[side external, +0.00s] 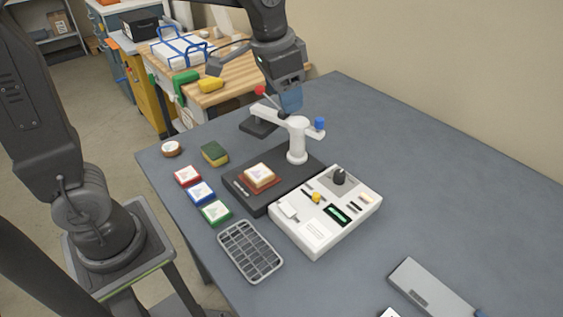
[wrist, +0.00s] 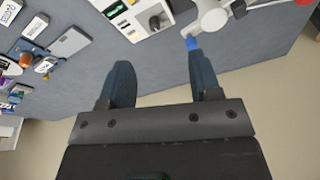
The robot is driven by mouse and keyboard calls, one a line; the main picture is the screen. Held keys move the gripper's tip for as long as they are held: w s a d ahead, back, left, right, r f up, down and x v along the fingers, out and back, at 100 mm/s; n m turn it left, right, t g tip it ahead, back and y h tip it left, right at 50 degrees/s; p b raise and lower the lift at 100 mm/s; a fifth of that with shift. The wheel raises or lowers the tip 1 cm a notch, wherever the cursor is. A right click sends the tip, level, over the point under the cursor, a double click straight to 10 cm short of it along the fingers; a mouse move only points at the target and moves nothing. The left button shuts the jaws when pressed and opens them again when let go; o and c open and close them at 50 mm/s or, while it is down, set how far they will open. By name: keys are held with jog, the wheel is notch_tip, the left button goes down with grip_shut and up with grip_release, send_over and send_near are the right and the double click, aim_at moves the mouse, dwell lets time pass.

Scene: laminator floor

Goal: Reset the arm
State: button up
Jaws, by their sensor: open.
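My gripper (side external: 290,103) is above the back part of the blue-grey table (side external: 420,170), close to the white press with the red-knobbed lever (side external: 297,140). In the wrist view, my gripper (wrist: 160,85) has its two dark blue fingers wide apart with nothing between them. One finger appears close to the press's blue knob (wrist: 192,43); I cannot tell whether they touch. In the side view, the blue knob (side external: 320,124) is right of the fingers.
A white control box (side external: 325,212) adjoins the press's dark base. A wire rack (side external: 250,250), red, blue and green framed pieces (side external: 200,192), a sponge (side external: 214,153) and a small round bowl (side external: 171,149) lie near the left edge.

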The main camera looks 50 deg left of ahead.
jog(key=s+a+f+n+t, duration=0.1)
jog(key=s+a, duration=0.1)
jog(key=s, duration=0.6)
jog(key=s+a+f+n+t, duration=0.1)
jog(key=s+n+t, duration=0.1)
jog(key=s, duration=0.6)
jog(key=shift+a+f, duration=0.2)
jog(key=shift+a, duration=0.2)
